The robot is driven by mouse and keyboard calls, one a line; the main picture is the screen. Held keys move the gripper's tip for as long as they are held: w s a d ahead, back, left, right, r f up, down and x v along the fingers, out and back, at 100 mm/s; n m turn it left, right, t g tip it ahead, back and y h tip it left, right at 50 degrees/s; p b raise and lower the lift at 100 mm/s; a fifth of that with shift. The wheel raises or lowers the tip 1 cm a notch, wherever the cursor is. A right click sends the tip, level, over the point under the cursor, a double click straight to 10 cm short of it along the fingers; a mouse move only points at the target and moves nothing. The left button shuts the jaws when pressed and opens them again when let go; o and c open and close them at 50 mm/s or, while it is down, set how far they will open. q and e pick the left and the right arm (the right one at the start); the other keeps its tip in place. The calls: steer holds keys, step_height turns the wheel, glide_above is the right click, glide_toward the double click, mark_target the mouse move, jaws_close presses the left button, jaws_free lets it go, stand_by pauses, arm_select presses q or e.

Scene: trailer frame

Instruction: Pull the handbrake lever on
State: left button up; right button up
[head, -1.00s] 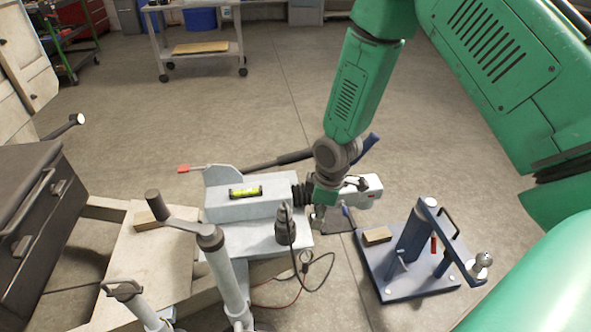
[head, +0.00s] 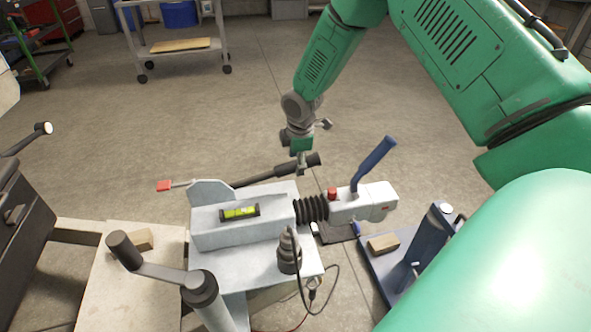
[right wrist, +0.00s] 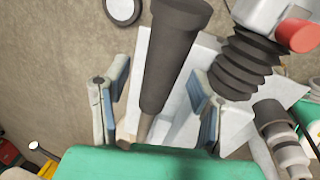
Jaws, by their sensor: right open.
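The handbrake lever (head: 262,177) is a dark rod with a thick black grip, lying low behind the pale drawbar housing and slanting slightly up to the right. Its black grip (right wrist: 175,45) also shows in the right wrist view, between my open fingers. My right gripper (head: 300,163) is at the lever's grip end in the head view, with its fingers (right wrist: 158,80) one on each side of the grip and gaps visible. The coupling head (head: 365,202) with a raised blue handle (head: 373,165) sits to the right of the lever. My left gripper is not in view.
A spirit level (head: 239,212) lies on the housing, with a black bellows (head: 311,209) beside it. A grey crank handle (head: 165,270) stands at front left. A blue stand (head: 425,245) is at the right. The floor behind the lever is clear.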

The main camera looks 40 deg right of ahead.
steer(key=shift+w+d+f, duration=0.1)
steer(key=shift+d+f, duration=0.15)
steer(key=shift+f, duration=0.75)
steer(key=shift+a, duration=0.1)
steer(key=shift+a+r, duration=0.15)
steer(key=shift+a, duration=0.25)
steer(key=shift+d, duration=0.1)
jaws_close()
steer(key=shift+d, duration=0.15)
steer(key=shift+w, duration=0.1)
